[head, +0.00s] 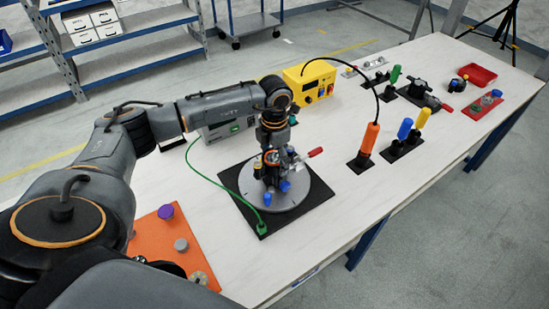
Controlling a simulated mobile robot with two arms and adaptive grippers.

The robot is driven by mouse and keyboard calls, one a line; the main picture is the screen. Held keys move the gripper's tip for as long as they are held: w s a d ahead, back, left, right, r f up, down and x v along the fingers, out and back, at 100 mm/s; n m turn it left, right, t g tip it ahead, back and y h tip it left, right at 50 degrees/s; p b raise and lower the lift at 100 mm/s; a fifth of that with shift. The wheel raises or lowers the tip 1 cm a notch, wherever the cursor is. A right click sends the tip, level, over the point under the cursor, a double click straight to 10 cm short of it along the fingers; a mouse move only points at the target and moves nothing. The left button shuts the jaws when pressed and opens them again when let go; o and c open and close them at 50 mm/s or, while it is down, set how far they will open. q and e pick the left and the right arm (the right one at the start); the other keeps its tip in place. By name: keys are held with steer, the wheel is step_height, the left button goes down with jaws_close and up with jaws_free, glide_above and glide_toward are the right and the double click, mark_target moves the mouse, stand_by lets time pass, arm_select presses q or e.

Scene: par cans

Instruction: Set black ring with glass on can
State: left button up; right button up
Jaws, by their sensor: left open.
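My left gripper (275,178) points down over the grey round plate (287,199), which lies on a black mat. It is open, close above a fixture with blue knobs and a red-handled clamp (315,152). The gripper hides most of what stands at the plate's middle, so I cannot tell whether the can is there. I cannot make out the black ring with glass for sure. A dark round piece (170,267) on the orange board (148,232) is partly hidden by my arm. My right gripper is not in view.
A yellow box (310,83) with a cable to an orange-handled tool (367,140) stands behind. Blue and yellow handles (405,129), a black clamp device (421,90) and a red tray (478,75) are right. The table's front right is clear.

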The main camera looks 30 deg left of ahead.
arm_select(q)
steer(key=shift+o, duration=0.2)
steer(key=o, duration=0.5)
step_height(320, 180, up, 12)
stand_by(0.4)
